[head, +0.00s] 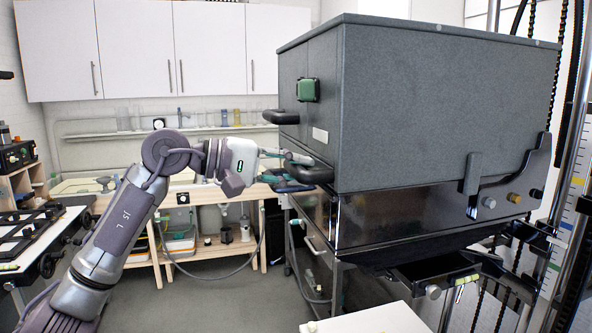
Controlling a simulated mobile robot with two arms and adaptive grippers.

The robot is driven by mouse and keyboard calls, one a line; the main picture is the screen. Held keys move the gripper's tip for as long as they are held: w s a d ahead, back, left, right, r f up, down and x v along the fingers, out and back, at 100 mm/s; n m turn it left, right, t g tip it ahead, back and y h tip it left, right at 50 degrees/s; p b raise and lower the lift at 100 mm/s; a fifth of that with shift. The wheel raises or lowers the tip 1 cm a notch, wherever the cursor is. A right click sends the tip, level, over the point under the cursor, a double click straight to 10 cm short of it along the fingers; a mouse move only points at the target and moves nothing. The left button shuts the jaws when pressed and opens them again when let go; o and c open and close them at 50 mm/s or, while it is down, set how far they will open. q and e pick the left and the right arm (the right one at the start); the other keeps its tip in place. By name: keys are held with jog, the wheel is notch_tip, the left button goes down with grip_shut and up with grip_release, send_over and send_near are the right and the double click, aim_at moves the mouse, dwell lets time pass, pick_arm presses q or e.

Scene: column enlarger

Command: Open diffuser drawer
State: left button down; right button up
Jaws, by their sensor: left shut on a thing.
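The enlarger head is a large grey speckled box (440,105) at the right of the head view, above a glossy dark lower section (400,218). Its left face carries an upper black handle (281,117) and a lower black handle (312,175). My left gripper (292,157) reaches in from the left and is shut on the lower handle, at the box's lower front edge. The fingertips are small and partly hidden against the handle. I see no clear gap showing a drawer pulled out. My right gripper is not in view.
A dark metal stand (335,270) is below. A white tabletop (370,318) lies at the bottom. A wooden bench (215,195) and sink stand behind; open floor (225,290) lies between.

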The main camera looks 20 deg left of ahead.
pick_arm(q)
jog(key=shift+s+a+f, duration=0.1)
jog(key=shift+a, duration=0.1)
jog(key=f+b+v, duration=0.2)
jog(key=b+v, duration=0.2)
jog(key=v, duration=0.8)
jog(key=f+b+v, duration=0.3)
jog(key=b+v, duration=0.1)
jog(key=v, duration=0.9)
jog(key=shift+s+a, duration=0.4)
jog(key=shift+a, duration=0.1)
jog(key=c, duration=1)
grip_release()
jog(key=shift+o, duration=0.2)
jog(key=shift+a+r, duration=0.1)
